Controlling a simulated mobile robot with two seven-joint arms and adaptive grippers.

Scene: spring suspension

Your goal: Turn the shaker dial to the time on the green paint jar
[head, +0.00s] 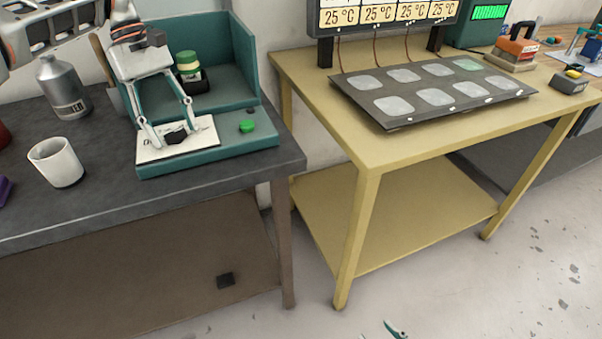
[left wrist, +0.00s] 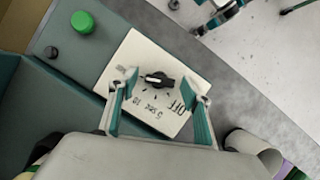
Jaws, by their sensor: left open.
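The shaker (head: 217,150) is a teal machine on the dark table at the left. Its white dial plate (head: 150,152) lies on the front ledge, with a black dial (head: 176,136) on it. In the left wrist view the dial (left wrist: 158,80) shows with printed marks around it, "OFF" among them. My left gripper (head: 173,127) is open, its fingers on either side of the dial; whether they touch it I cannot tell. The green-lidded paint jar (head: 188,66) stands in a black holder inside the shaker; its label is too small to read. My right gripper is not clearly seen.
A green button (head: 248,126) is on the ledge right of the plate. A white cup (head: 56,162) and a grey metal bottle (head: 62,86) stand left of the shaker. A yellow table (head: 375,150) with a dark panel (head: 430,110) stands at the right.

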